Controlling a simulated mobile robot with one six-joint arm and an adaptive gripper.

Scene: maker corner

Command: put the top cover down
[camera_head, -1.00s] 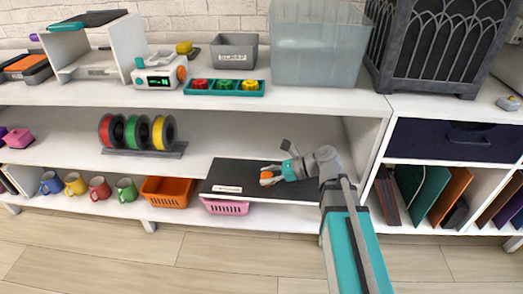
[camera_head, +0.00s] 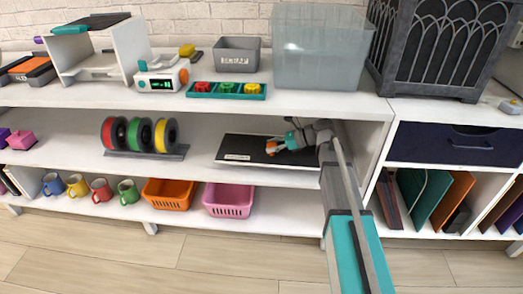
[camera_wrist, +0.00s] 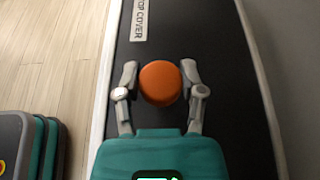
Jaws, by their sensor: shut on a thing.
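The top cover (camera_head: 243,148) is a flat black panel with a pale label strip; the wrist view shows its label reading "TOP COVER" (camera_wrist: 139,20). An orange round knob (camera_wrist: 160,83) stands up from it. My gripper (camera_head: 273,147) is shut on this knob, with one grey finger on each side in the wrist view (camera_wrist: 160,80). The cover is in the middle shelf bay, right of the filament spools. I cannot tell whether it touches the shelf board or hangs just above it.
Red, green and yellow spools (camera_head: 139,134) stand on a rack on the same shelf (camera_head: 200,165), left of the cover. Orange (camera_head: 168,194) and pink (camera_head: 229,200) baskets sit below. The bay's right wall (camera_head: 371,150) is close to my arm.

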